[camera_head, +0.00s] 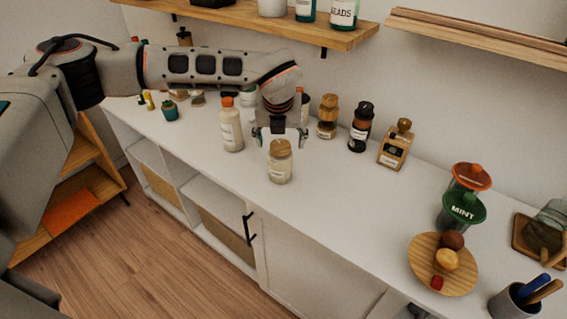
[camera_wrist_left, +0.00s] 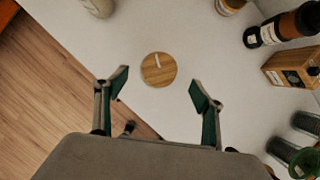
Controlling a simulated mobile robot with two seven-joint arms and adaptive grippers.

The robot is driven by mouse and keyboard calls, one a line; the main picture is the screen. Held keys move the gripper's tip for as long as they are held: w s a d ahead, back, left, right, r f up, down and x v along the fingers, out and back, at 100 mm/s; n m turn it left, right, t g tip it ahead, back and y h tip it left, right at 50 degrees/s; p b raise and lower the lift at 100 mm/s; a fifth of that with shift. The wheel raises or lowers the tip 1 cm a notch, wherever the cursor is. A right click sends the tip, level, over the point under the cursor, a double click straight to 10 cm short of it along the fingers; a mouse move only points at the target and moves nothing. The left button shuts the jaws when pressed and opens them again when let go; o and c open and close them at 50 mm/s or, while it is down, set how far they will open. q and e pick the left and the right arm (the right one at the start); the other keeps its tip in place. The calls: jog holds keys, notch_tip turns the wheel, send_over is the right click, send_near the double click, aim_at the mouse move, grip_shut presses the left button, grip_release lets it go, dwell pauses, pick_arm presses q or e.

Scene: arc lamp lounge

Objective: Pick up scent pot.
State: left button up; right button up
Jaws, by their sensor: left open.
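The scent pot appears to be a small pale jar with a round wooden lid (camera_head: 281,167); its label is too small to read. It stands upright on the white counter near the front edge. My left gripper (camera_head: 281,136) is open and empty, just behind and above the pot, pointing down. In the left wrist view, the round wooden lid (camera_wrist_left: 159,69) lies just beyond the gap between the open fingertips (camera_wrist_left: 160,90). The fingers do not appear to touch it. My right gripper is not in view.
A white bottle with an orange cap (camera_head: 231,125) stands close at the left. Dark and amber bottles (camera_head: 360,127) stand behind to the right. A wooden plate (camera_head: 424,271), a green mint jar (camera_head: 460,210) and a pen cup (camera_head: 513,302) are farther right. The counter right of the pot is clear.

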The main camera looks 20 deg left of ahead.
aim_at(280, 153)
pick_arm(q)
jog(key=p+x, duration=0.1)
jog(key=x, duration=0.6)
jog(key=shift+s+f, duration=0.1)
jog(key=shift+f, duration=0.15)
jog(key=shift+r, duration=0.1)
jog(key=c, duration=1.5)
